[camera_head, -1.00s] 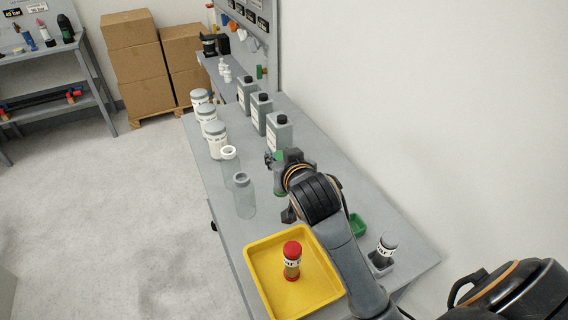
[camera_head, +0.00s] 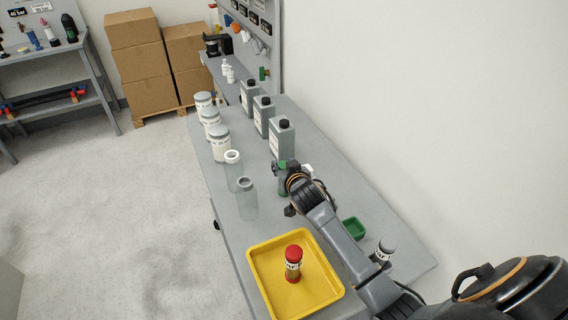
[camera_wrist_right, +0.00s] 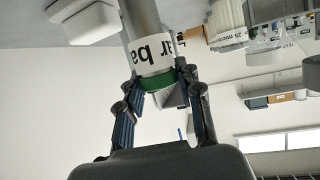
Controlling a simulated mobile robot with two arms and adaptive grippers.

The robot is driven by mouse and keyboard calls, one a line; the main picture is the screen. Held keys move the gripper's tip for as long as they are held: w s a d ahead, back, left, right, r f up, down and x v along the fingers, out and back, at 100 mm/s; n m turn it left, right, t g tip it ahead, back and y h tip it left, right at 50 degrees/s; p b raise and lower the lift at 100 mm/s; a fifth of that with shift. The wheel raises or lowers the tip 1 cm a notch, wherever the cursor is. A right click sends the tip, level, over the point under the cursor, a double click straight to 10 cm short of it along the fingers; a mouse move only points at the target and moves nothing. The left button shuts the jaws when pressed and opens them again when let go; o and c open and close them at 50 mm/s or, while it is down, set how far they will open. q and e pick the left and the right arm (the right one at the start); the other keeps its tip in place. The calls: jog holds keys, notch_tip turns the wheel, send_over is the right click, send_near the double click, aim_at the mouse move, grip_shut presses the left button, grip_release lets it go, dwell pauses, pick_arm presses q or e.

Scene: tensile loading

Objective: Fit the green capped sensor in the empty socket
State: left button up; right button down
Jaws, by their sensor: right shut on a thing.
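The green-capped sensor (camera_wrist_right: 158,82) is a grey cylinder with a white label and a green band. My right gripper (camera_wrist_right: 158,78) is shut around its green end in the wrist view. In the head view my right gripper (camera_head: 283,176) is over the grey bench, near the right-hand grey canister, and partly covers the sensor. A small green square socket (camera_head: 354,228) on the bench looks empty, to the right of my forearm. A grey-capped sensor (camera_head: 386,249) stands further right, its base partly hidden by my arm. My left gripper is out of view.
A yellow tray (camera_head: 259,246) holds a red-capped sensor (camera_head: 293,263). Two clear bottles (camera_head: 247,200) stand left of my gripper, with white-labelled jars (camera_head: 219,143) behind. Grey canisters (camera_head: 281,139) stand in a row. A white wall bounds the bench on the right.

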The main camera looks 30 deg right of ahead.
jog(key=shift+a+f, duration=0.1)
jog(key=shift+f, duration=0.05)
jog(key=c, duration=0.9)
grip_release()
